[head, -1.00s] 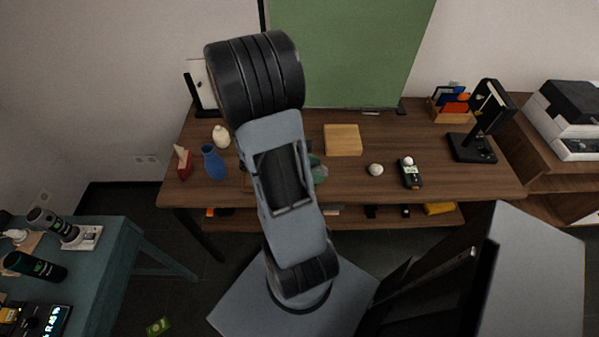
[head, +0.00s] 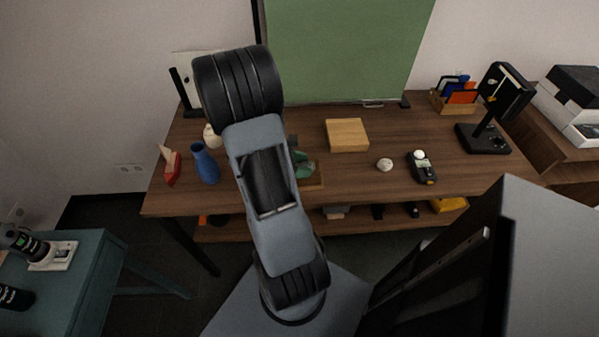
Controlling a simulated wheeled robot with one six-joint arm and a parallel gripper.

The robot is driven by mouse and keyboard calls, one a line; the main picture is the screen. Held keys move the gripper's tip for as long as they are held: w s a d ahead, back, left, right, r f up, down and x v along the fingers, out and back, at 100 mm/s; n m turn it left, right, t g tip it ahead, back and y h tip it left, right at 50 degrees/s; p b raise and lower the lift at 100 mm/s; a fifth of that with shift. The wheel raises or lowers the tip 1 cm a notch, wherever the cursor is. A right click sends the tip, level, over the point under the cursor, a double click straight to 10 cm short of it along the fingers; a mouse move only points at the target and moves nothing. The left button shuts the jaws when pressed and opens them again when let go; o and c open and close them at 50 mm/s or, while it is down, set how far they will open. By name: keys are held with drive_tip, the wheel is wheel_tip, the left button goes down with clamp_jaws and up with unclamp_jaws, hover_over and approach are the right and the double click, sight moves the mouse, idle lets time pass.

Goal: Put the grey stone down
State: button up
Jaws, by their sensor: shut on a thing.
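My arm rises through the middle of the head view and covers part of the wooden table (head: 240,196). My gripper is hidden behind the arm, so its jaws and anything in them do not show. I cannot make out a grey stone for certain. A small pale, roundish object (head: 385,164) lies on the table right of the arm, and I cannot tell what it is.
A wooden block (head: 347,134), a dark handheld meter (head: 423,168) and a black stand (head: 484,140) are on the right. A blue vase (head: 205,164), a white vase (head: 211,137) and a red-and-white object (head: 171,164) are on the left. The table's front middle-right is clear.

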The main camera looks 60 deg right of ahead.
drive_tip(key=shift+s+f+b, duration=0.1)
drive_tip(key=shift+f+b, duration=0.35)
drive_tip(key=shift+f, duration=0.5)
drive_tip(key=shift+r, duration=0.1)
drive_tip(key=o, duration=0.7)
